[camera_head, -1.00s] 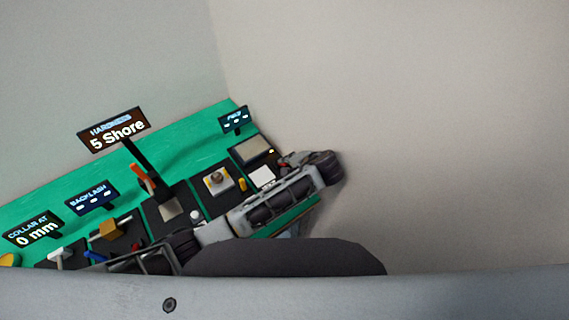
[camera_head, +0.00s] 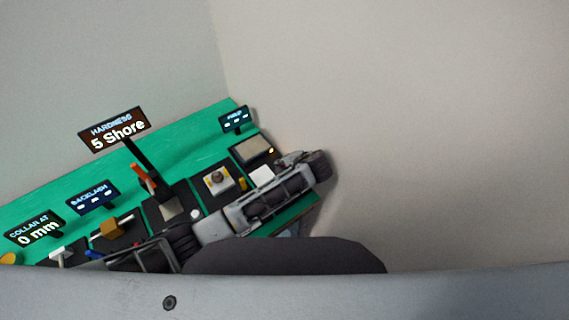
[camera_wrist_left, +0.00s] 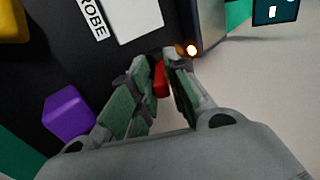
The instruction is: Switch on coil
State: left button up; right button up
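My left gripper (camera_head: 290,162) reaches over the right end of the green board, its fingertips partly blocked from sight. In the left wrist view its two fingers (camera_wrist_left: 160,72) point at a small red part (camera_wrist_left: 160,80), which shows in the narrow gap between them. I cannot tell whether the fingers touch it. No label reading coil is legible. My right gripper is not in view.
The green board (camera_head: 190,130) carries several black stations. A purple block (camera_wrist_left: 68,112) and a white plate (camera_wrist_left: 133,17) marked "ROBE" lie near the fingers. A sign (camera_head: 113,129) reads "5 Shore". Bare floor or wall lies right of the board.

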pick_arm(q)
grip_shut()
jog(key=shift+s+d, duration=0.1)
jog(key=shift+s, duration=0.05)
jog(key=shift+f+t, duration=0.15)
jog(key=shift+t, duration=0.15)
jog(key=shift+s+d+f+t+y, duration=0.1)
jog(key=shift+t+y, duration=0.2)
jog(key=shift+y, duration=0.1)
jog(key=o, duration=0.5)
grip_release()
jog(key=shift+o, duration=0.2)
